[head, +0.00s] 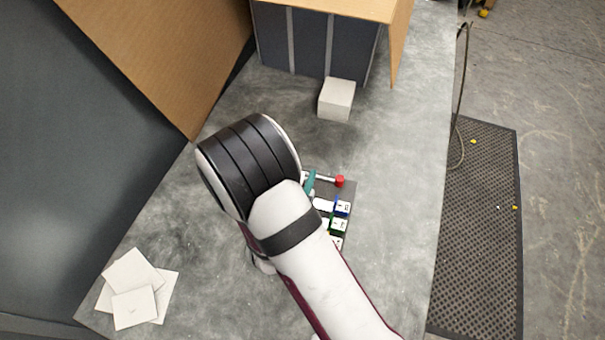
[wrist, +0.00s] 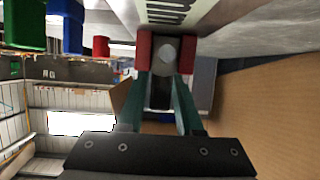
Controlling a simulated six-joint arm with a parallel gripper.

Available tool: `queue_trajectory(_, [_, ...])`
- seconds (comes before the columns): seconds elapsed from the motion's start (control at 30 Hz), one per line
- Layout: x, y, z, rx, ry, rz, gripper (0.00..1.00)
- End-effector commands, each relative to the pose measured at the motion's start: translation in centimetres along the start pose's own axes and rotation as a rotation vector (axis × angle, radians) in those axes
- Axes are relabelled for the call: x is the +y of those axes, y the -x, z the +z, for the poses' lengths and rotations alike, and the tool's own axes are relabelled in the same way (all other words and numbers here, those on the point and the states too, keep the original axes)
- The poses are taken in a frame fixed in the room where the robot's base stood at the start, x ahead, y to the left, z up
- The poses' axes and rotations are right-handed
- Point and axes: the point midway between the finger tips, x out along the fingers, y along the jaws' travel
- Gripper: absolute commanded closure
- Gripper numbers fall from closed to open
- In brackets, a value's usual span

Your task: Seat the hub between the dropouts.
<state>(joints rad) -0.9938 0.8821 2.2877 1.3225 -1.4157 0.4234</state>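My gripper (wrist: 166,52) shows in the wrist view as two teal fingers with red tips. Between the tips is a small grey part with a paler round face, which looks like the hub (wrist: 166,48). It fills the gap and appears to touch both tips. In the head view my arm hides most of the gripper; a teal finger (head: 310,183) shows past it, beside a fixture plate (head: 348,190). A pale rod with a red end (head: 340,181) lies at that plate's far side. I cannot make out the dropouts; my arm covers part of the plate.
Blue (head: 344,208) and green (head: 339,225) pieces with white labels sit on the plate. A white block (head: 336,99) stands farther back, before a dark panelled box (head: 325,45). Pale square sheets (head: 135,290) lie front left. The grey table right of the plate is clear.

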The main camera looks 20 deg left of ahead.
Motion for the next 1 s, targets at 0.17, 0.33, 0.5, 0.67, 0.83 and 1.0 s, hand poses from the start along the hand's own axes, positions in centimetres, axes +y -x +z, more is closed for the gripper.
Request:
queue_trajectory(0.17, [0.0, 0.0, 0.0, 0.000, 0.000, 0.000, 0.43])
queue_trajectory(0.33, [0.0, 0.0, 0.0, -0.001, 0.000, 0.001, 0.43])
queue_trajectory(0.5, [-0.1, 1.3, 0.0, -0.001, 0.001, -0.003, 0.43])
queue_trajectory(0.67, [-0.2, 5.1, 0.0, -0.001, 0.002, -0.006, 0.43])
queue_trajectory(0.83, [-0.2, 10.2, 0.0, 0.000, 0.001, -0.009, 0.43])
queue_trajectory(1.0, [-0.1, 14.1, 0.0, 0.000, 0.000, -0.006, 0.43])
